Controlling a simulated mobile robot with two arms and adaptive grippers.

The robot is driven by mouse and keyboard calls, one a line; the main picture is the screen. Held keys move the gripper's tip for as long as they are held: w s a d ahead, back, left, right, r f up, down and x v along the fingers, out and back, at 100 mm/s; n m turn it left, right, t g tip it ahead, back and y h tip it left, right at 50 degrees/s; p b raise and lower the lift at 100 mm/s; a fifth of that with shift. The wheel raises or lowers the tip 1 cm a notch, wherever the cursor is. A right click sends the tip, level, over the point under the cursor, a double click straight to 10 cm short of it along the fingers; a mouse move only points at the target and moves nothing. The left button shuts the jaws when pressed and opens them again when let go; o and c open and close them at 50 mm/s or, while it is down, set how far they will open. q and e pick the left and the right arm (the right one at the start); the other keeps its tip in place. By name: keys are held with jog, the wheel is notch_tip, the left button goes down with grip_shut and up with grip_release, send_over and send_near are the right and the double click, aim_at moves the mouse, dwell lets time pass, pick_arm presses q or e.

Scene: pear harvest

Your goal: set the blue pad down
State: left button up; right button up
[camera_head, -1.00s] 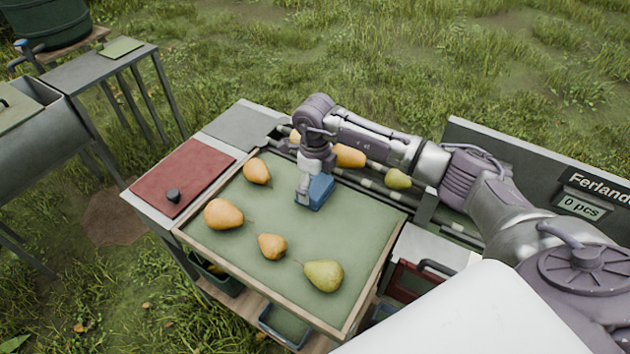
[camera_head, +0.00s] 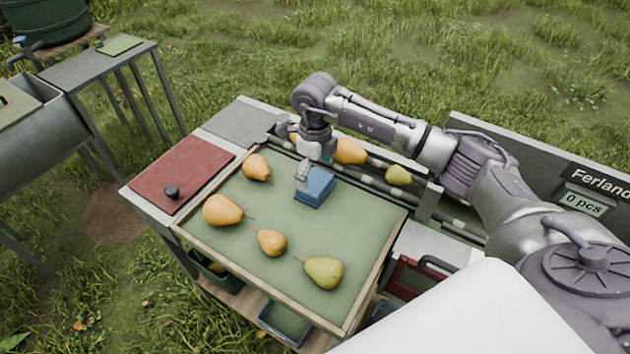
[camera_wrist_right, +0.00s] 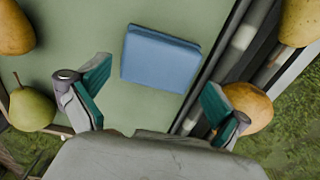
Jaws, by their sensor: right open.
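The blue pad (camera_head: 315,188) lies on the green surface of the wood-rimmed tray (camera_head: 366,286), near its far edge. In the right wrist view the blue pad (camera_wrist_right: 161,59) lies flat ahead of the fingers, with green surface around it. My right gripper (camera_head: 303,170) is just above and beside the pad. In the right wrist view its two teal-lined fingers (camera_wrist_right: 150,92) are spread wide, with nothing between the tips and the pad apart from them. My left gripper is not in view.
Several pears, such as a green one (camera_head: 324,271) and an orange one (camera_head: 222,211), lie on the tray. More pears sit in a railed channel (camera_head: 376,184) behind it. A red mat (camera_head: 181,176) with a dark knob (camera_head: 172,191) is at the left.

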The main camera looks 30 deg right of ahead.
aim_at(315, 181)
notch_tip(315, 181, up, 9)
jog(key=b, duration=0.1)
jog(key=shift+b, duration=0.4)
jog(key=shift+f, duration=0.25)
